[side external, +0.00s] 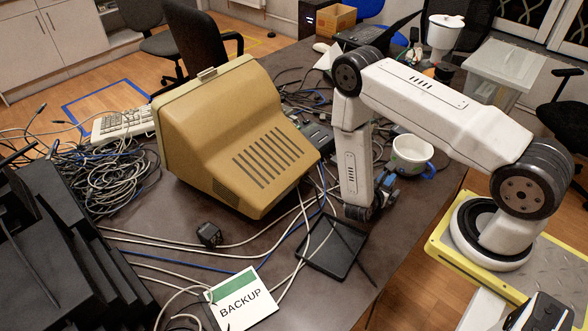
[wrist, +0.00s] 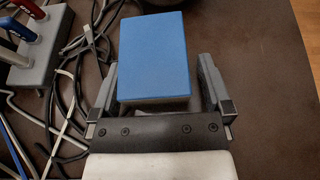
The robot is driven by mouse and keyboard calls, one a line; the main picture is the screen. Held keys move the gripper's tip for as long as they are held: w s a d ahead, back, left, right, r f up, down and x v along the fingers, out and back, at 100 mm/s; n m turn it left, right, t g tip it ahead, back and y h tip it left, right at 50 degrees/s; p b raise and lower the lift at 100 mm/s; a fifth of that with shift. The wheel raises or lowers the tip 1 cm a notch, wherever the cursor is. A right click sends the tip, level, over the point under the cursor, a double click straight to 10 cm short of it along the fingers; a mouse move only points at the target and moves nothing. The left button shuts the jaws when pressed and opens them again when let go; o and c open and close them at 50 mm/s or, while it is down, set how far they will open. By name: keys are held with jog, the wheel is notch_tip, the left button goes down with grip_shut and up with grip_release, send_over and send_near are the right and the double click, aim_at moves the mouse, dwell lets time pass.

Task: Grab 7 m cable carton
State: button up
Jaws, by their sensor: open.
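A blue-topped box (wrist: 154,56) lies in the wrist view between the two fingers of my gripper (wrist: 160,82). No 7 m label is readable on it, so I cannot tell for sure that it is the cable carton. The fingers stand apart on its left and right, with a visible gap on the right. In the side external view my gripper (side external: 384,187) is low over the table behind my forearm, beside the monitor. The box is mostly hidden there.
A beige monitor (side external: 235,140) stands left of my gripper. A mug (side external: 411,155) is close behind it. A black tray (side external: 332,247) and a BACKUP card (side external: 240,300) lie in front. Loose cables and a grey power strip (wrist: 42,50) are left of the box. The right table side is clear.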

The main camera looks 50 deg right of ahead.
jog(key=shift+c, duration=0.2)
grip_shut()
dwell(0.3)
jog(key=shift+r, duration=0.2)
jog(key=shift+r, duration=4.8)
